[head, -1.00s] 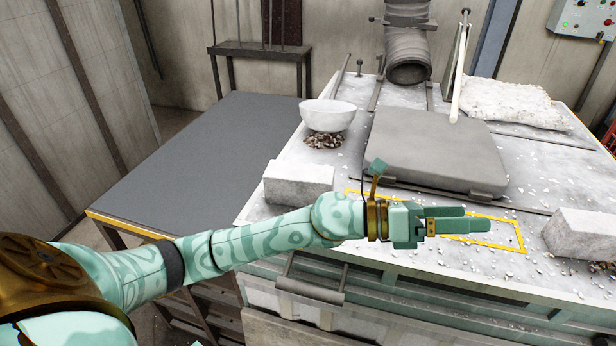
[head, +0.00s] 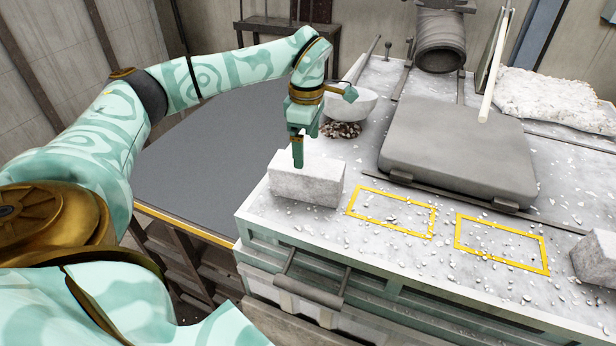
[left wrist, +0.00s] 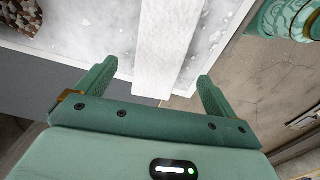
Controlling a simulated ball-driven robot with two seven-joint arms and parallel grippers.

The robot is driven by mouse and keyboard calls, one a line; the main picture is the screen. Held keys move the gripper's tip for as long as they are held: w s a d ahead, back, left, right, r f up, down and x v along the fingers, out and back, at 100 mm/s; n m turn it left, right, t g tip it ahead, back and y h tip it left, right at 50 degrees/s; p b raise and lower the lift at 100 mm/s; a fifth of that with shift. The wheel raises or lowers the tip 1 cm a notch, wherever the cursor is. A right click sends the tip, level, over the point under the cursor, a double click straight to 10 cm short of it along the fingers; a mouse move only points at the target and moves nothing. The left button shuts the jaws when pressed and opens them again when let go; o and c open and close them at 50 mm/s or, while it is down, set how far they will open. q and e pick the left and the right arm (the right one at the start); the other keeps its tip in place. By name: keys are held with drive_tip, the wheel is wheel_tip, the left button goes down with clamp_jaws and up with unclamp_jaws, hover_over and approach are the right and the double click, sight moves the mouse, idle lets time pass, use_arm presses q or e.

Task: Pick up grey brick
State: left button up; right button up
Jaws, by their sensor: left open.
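A light grey brick (head: 306,188) lies at the left front corner of the white, debris-strewn table top (head: 390,262). My left gripper (head: 298,162) points down over the brick, its fingers overlapping the brick's top in the head view. In the left wrist view the brick (left wrist: 166,45) runs between the two open fingers of the gripper (left wrist: 158,70), with a gap on each side. Nothing is held. Whether the fingertips are below the brick's top is hard to tell. A second grey brick (head: 596,260) is cut off by the right edge.
Two yellow outlined rectangles, the left one (head: 432,222) and the right one (head: 500,260), lie empty between the bricks. A grey slab (head: 455,150) stands behind them. A dark table (head: 210,165) adjoins at left.

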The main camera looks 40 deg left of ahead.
sight(307, 164)
use_arm(q)
wheel_tip(307, 164, down, 9)
drive_tip(key=shift+f, duration=0.1)
drive_tip(key=c, duration=1.6)
drive_tip(key=shift+c, duration=0.7)
drive_tip(key=shift+o, duration=0.2)
drive_tip(key=shift+w+r, duration=0.1)
drive_tip(key=shift+r, duration=0.2)
